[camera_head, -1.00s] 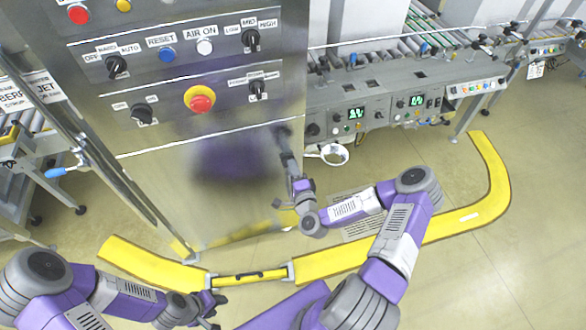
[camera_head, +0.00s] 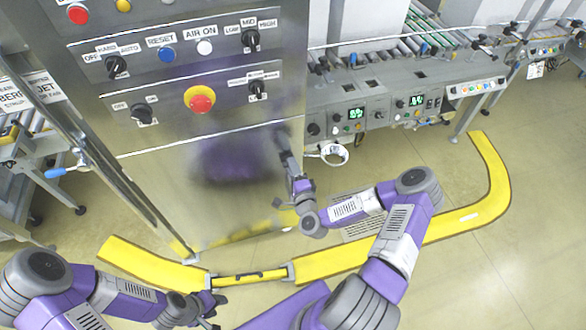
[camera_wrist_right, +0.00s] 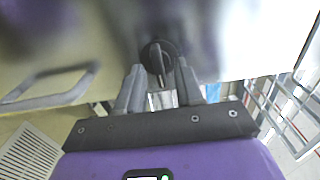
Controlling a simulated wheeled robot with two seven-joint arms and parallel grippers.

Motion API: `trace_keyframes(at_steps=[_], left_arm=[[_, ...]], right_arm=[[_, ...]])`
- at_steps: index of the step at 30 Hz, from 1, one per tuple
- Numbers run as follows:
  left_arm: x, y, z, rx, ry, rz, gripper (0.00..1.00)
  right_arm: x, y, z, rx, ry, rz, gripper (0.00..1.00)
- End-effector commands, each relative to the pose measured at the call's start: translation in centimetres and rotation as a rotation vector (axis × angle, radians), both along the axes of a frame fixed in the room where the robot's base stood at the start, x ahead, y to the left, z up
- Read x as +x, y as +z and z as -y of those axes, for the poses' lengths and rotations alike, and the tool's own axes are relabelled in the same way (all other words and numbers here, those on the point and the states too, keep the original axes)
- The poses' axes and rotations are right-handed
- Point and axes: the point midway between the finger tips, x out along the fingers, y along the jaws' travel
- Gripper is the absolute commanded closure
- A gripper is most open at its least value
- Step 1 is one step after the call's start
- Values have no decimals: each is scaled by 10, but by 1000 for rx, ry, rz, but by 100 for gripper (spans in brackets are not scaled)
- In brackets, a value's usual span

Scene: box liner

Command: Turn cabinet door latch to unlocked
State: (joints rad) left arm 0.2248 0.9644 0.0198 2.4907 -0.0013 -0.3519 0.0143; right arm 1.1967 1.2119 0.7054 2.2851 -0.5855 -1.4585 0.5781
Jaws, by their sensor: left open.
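The cabinet door latch (camera_wrist_right: 158,60) is a round black knob with a raised grip bar on the shiny steel door. In the right wrist view the bar stands nearly upright, tilted a little. My right gripper (camera_wrist_right: 159,88) is open, one finger on each side below the knob, with visible gaps to the bar. In the head view my right gripper (camera_head: 287,158) is up close to the door of the steel cabinet (camera_head: 150,185), and I cannot make out the latch there. My left gripper (camera_head: 212,307) is open and empty, low in front of the cabinet.
A control panel with a red emergency button (camera_head: 201,102) and several switches is on the cabinet above. A conveyor (camera_head: 410,75) stands at the right. Open floor lies at the lower right.

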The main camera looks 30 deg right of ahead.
Motion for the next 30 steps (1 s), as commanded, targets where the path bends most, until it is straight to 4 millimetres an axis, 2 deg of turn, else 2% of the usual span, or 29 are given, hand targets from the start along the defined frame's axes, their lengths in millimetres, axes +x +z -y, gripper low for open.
trace_keyframes(at_steps=[5, 18, 22, 30], left_arm=[[0, 1, 0, 0, 0, 0, 57], [0, 8, 0, 0, 0, 0, 57], [0, 8, 0, 0, 0, 0, 57], [0, 8, 0, 0, 0, 0, 57]], right_arm=[[-5, 0, -1, -1, 1, -1, 64], [-67, 0, -16, 0, 0, -2, 64], [-74, 0, -18, 0, 0, 0, 64], [-74, 0, -18, 0, 0, 0, 64]])
